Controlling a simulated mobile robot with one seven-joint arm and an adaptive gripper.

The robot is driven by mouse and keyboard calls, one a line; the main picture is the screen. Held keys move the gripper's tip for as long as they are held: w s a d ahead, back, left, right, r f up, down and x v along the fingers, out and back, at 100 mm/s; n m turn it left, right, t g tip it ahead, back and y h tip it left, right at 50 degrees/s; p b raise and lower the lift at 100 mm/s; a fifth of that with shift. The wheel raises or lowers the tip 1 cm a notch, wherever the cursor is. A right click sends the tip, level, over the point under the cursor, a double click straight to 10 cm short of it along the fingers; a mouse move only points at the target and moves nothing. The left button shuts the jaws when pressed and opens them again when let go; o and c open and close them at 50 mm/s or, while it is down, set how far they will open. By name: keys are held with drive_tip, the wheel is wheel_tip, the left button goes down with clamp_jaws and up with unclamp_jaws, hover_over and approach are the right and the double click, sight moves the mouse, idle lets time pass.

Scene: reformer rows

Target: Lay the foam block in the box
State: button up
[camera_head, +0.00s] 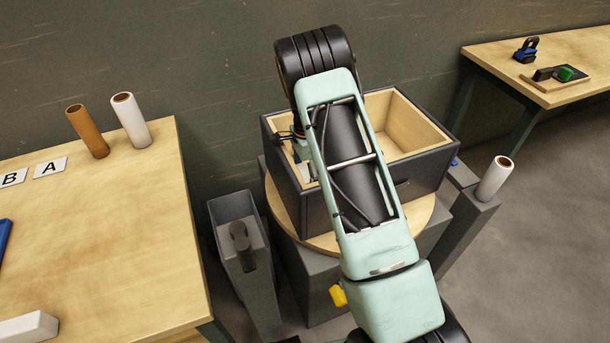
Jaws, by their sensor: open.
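The box (428,168) is dark grey outside with a pale wooden lining. It stands open on a round wooden top in the middle of the head view. My arm crosses in front of it and hides its middle and much of its left part. My gripper's fingers are hidden behind my arm; only a bit of the wrist area shows over the box's left side. A small whitish patch (308,173) shows inside the box's left end, too covered to identify. I cannot tell for sure which thing is the foam block. A white block (28,326) lies at the left table's near edge, cut off by the frame.
The left wooden table (110,235) bears an orange-brown roll (88,132), a white roll (131,120), A and B cards (50,167) and a blue item (4,236). Grey posts flank the box; the right one bears a white roll (495,178). Another table (510,60) stands back right.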

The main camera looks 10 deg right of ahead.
wheel_tip(320, 180, up, 12)
idle(0.4)
drive_tip(key=shift+w, duration=0.1)
